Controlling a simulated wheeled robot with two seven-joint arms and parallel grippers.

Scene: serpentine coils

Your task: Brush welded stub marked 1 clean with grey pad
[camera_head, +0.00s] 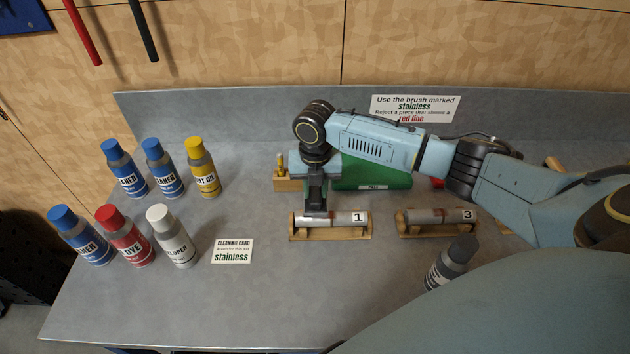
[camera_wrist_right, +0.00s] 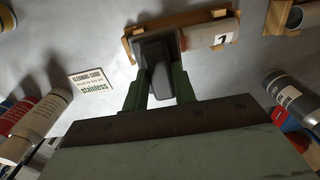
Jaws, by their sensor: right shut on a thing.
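The welded stub marked 1 (camera_head: 345,218) lies in a wooden cradle (camera_head: 330,237) at the middle of the bench; it also shows in the right wrist view (camera_wrist_right: 208,35). My right gripper (camera_head: 315,203) points down over the stub's left part. In the right wrist view its green fingers are shut on a dark grey pad (camera_wrist_right: 158,66). The pad is at the stub's left end and covers part of it; whether it touches the surface I cannot tell. My left gripper is not in view.
A stub marked 3 (camera_head: 425,216) lies in another cradle to the right. A grey bottle (camera_head: 452,262) stands in front of it. Several bottles (camera_head: 122,235) and a card reading stainless (camera_head: 232,251) are at left. The front middle is clear.

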